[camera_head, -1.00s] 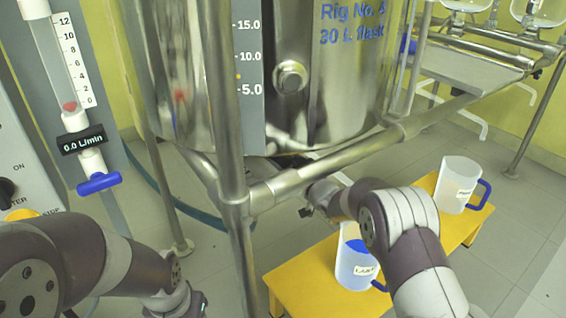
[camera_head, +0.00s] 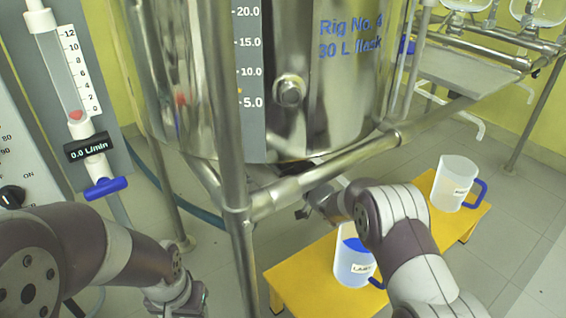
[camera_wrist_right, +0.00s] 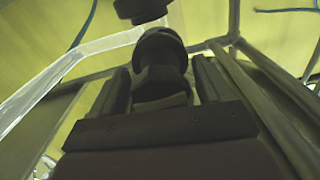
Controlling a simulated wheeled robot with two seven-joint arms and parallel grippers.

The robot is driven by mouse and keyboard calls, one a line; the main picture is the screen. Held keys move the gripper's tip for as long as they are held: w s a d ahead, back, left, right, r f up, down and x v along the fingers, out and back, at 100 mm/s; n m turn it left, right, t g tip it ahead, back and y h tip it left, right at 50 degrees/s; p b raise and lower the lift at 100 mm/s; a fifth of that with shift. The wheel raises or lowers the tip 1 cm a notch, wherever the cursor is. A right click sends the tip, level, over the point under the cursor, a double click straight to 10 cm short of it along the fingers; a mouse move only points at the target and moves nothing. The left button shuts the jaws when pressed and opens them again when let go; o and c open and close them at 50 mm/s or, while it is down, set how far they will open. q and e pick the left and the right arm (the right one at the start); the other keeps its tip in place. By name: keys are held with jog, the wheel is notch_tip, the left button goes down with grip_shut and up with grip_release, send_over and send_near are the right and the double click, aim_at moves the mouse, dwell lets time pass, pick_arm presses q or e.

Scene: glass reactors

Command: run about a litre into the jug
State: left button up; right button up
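The steel vessel (camera_head: 335,95), marked Rig No. 4 and 30 L flask, fills the middle of the head view. A clear jug (camera_head: 354,268) with a white label stands below it on a yellow stand, partly behind my right forearm. A blue patch shows near its top; I cannot tell if this is liquid. My right gripper (camera_wrist_right: 160,85) is under the vessel, its fingers on both sides of a dark knob-like part (camera_wrist_right: 160,60). Whether they press on it is unclear. My left gripper (camera_head: 190,302) is low at the left, its fingers not clear.
A second clear jug (camera_head: 452,183) with a blue handle stands on the yellow stand (camera_head: 300,283). Steel frame tubes (camera_head: 310,178) cross in front of the vessel. A flow meter (camera_head: 88,146) reading 0.0 L/min, with a blue valve handle (camera_head: 105,188), is at the left.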

jog(key=f+n+b, duration=0.1)
jog(key=b, duration=0.2)
jog(key=shift+s+d+r+n, duration=0.2)
jog(key=shift+s+r+n, duration=0.1)
jog(key=shift+r, duration=0.25)
jog(key=s+d+m+g+h+p, duration=0.4)
jog(key=s+d+h+p, duration=0.45)
jog(key=s+d, duration=0.65)
jog(key=s+d+r+m+g+h+p, duration=0.1)
jog(key=s+d+g, duration=0.1)
jog(key=s, duration=0.6)
jog(key=s+d+m+g+h+p, duration=0.1)
jog(key=s+g, duration=0.3)
jog(key=s, duration=0.4)
jog(key=shift+d+r+m+g+p, duration=0.3)
jog(key=shift+d+r+g+p, duration=0.1)
jog(key=shift+d, duration=0.05)
